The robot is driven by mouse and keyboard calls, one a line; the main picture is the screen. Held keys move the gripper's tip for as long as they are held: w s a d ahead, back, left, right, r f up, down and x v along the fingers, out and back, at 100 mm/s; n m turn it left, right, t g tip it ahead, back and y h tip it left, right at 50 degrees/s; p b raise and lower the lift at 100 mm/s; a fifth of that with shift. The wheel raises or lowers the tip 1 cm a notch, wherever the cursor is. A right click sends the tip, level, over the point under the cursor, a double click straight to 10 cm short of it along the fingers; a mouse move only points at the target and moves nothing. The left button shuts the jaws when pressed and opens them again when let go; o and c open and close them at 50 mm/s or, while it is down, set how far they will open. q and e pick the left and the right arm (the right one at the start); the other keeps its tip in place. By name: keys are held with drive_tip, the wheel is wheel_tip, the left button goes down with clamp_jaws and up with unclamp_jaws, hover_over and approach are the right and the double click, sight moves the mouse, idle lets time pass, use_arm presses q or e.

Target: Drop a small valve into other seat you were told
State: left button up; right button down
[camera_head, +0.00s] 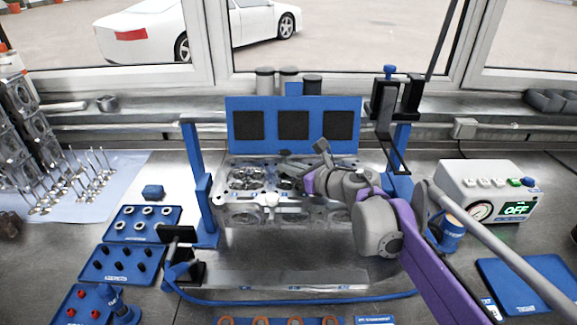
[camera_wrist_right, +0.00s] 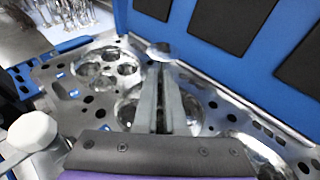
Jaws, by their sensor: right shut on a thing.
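My right gripper (camera_head: 287,160) reaches in from the right over the cylinder head (camera_head: 240,194), which lies in the blue stand. In the right wrist view its two grey fingers (camera_wrist_right: 160,92) are shut on a small valve (camera_wrist_right: 158,48), whose grey disc shows at the fingertips; its stem is largely hidden. The fingertips are over the cylinder head (camera_wrist_right: 62,118), with round chambers and seats on both sides. One chamber (camera_wrist_right: 105,68) lies left of the fingers, and another lies partly behind them. I cannot tell whether the valve touches a seat. My left gripper is not in view.
A blue panel (camera_head: 266,104) with dark pads stands behind the head. Several valves (camera_head: 85,180) stand on a pale sheet at left. Blue trays (camera_head: 127,212) hold small parts at front left. A test box (camera_head: 480,183) reading OFF stands at right.

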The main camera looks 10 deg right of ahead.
drive_tip(key=shift+f, duration=0.2)
drive_tip(key=c, duration=0.9)
unclamp_jaws()
